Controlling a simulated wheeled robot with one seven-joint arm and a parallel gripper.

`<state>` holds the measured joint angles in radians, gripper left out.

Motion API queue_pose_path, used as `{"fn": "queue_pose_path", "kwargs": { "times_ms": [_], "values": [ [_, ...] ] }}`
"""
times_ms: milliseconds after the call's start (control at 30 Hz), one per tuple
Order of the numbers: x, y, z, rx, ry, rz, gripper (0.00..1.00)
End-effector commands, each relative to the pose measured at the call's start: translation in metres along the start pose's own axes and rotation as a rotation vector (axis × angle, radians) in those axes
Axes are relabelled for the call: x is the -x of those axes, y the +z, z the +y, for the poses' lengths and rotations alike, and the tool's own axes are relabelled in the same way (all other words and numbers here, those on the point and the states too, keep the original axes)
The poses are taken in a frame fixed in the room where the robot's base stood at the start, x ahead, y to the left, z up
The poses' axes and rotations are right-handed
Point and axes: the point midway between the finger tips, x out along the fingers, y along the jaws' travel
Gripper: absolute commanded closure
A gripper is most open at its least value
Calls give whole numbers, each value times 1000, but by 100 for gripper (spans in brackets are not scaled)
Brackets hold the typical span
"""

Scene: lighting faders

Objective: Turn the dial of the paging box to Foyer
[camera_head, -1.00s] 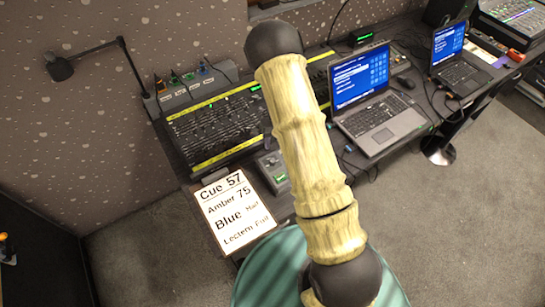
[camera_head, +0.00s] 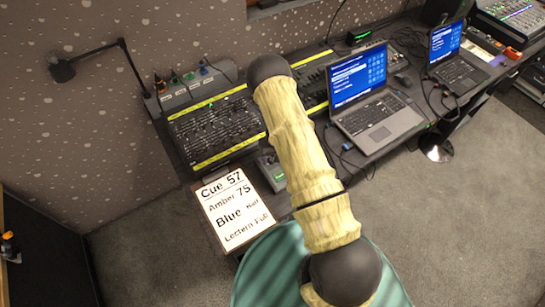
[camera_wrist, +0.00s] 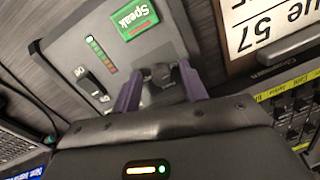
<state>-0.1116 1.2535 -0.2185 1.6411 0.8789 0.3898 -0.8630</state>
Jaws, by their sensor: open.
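The grey paging box (camera_wrist: 100,70) fills the upper left of the wrist view, with a green Speak button (camera_wrist: 134,18), a row of small lights (camera_wrist: 102,54) and a black slide or switch (camera_wrist: 92,84). A dark dial (camera_wrist: 160,74) shows between the two purple fingers of my gripper (camera_wrist: 160,88). The gripper is open around or just above the dial; I cannot tell whether the fingers touch it. The dial's position labels, including Foyer, are not readable. In the head view the box (camera_head: 270,172) is partly hidden by my arm, and my gripper is hidden.
A cue sheet (camera_head: 234,210) lies left of the box. A fader desk (camera_head: 215,128) stands behind it, with a desk lamp (camera_head: 62,68) farther left. A laptop (camera_head: 372,100) is at the right, with cables near it. A second laptop (camera_head: 455,65) stands farther right.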

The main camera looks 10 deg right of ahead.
Motion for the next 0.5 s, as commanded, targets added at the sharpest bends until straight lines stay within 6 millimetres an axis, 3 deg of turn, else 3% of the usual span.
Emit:
{"fn": "queue_pose_path", "kwargs": {
  "times_ms": [100, 300, 500],
  "values": [
    [0, 0, 0, 0, 0, 0, 59],
    [0, 0, 0, -1, 0, 0, 98],
    [0, 0, 1, -5, -1, 1, 100]
  ]
}}
